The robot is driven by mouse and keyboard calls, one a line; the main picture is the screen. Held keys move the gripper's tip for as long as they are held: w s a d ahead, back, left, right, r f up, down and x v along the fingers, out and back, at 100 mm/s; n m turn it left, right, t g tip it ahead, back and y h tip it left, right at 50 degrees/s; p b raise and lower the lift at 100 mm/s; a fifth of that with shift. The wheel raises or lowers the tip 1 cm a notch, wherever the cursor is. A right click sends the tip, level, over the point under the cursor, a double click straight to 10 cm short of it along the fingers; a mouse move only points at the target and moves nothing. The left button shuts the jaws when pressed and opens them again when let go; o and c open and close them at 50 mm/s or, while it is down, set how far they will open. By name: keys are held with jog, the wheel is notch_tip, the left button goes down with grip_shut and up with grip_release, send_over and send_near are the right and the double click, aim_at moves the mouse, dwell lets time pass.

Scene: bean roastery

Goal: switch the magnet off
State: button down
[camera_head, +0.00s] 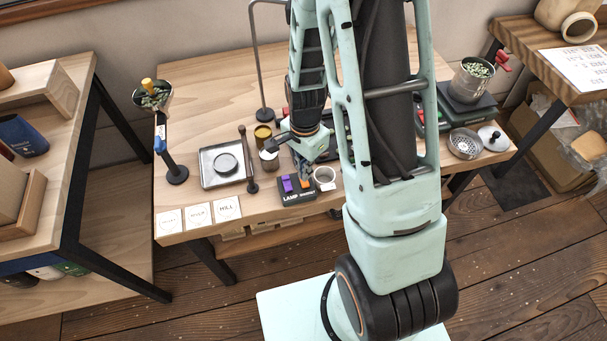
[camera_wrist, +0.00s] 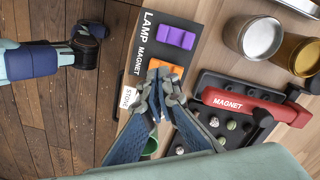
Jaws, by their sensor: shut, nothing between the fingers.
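A dark switch box (camera_head: 297,197) marked LAMP stands near the table's front edge. It bears a purple switch (camera_head: 287,184) and an orange switch (camera_head: 306,182). In the wrist view the purple switch (camera_wrist: 175,37) lies nearer the word LAMP, and the orange switch (camera_wrist: 172,70) nearer the word MAGNET. My gripper (camera_wrist: 160,84) is shut and empty, with its tips at the near edge of the orange switch and partly hiding it. I cannot tell whether they touch. A red bar marked MAGNET (camera_wrist: 240,104) spans a black tray (camera_wrist: 206,90) holding several beans.
Two tins (camera_wrist: 262,38) stand beside the switch box. A scale with a bean tin (camera_head: 472,82) is at right.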

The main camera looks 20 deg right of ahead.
notch_tip(320, 180, up, 5)
jog(key=p, duration=0.3)
dwell(0.6)
